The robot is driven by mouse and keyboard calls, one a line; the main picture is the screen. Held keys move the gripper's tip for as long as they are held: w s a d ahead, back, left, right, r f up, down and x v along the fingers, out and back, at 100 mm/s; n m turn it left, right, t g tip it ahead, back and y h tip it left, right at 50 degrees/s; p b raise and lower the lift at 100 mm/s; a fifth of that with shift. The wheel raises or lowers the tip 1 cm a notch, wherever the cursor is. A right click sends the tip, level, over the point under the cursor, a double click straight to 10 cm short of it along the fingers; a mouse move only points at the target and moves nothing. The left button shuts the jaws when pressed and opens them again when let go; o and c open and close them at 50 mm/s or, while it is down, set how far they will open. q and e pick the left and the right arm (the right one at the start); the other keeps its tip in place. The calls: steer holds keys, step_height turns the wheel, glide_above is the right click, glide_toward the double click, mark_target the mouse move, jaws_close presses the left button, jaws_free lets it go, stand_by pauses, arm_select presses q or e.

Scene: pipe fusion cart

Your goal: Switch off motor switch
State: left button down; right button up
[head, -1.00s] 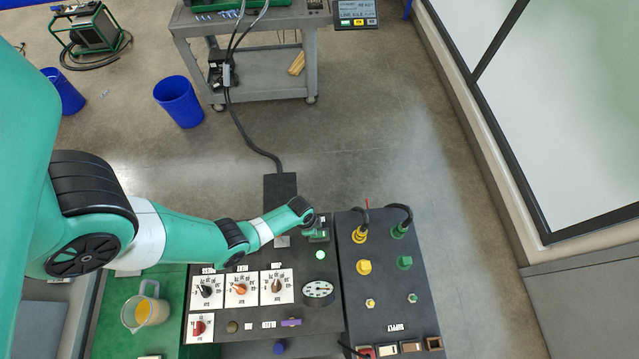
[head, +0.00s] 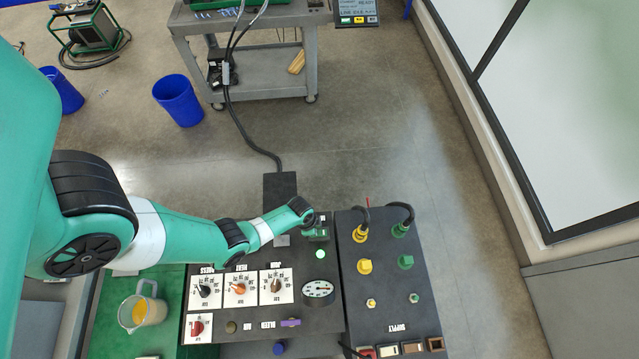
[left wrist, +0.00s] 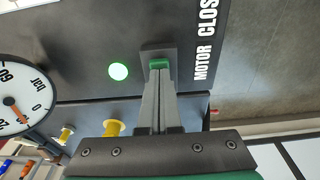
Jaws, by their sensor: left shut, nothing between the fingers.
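The motor switch (left wrist: 158,63) shows in the left wrist view as a small green piece on a dark square plate, beside white lettering that reads "MOTOR CLOS" before the frame cuts it off. My left gripper (left wrist: 159,74) is shut and empty. Its fingertips are at the green piece and partly cover it; I cannot tell whether they touch it. In the head view my left gripper (head: 317,234) is at the top of the dark console, and its own body hides the switch. A round green lamp (left wrist: 118,71) beside the switch is lit; it also shows in the head view (head: 320,254).
A pressure gauge (head: 318,289) and several dials lie nearer on the console. A supply panel (head: 390,323) with yellow and green connectors and cables is to the right. A jug (head: 153,309) stands on the green surface at left. A grey cart (head: 268,92) stands beyond.

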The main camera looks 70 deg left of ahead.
arm_select(q)
steer(key=shift+f, duration=0.2)
steer(key=shift+r, duration=0.1)
step_height(320, 180, up, 7)
steer(key=p, duration=0.7)
stand_by(0.3)
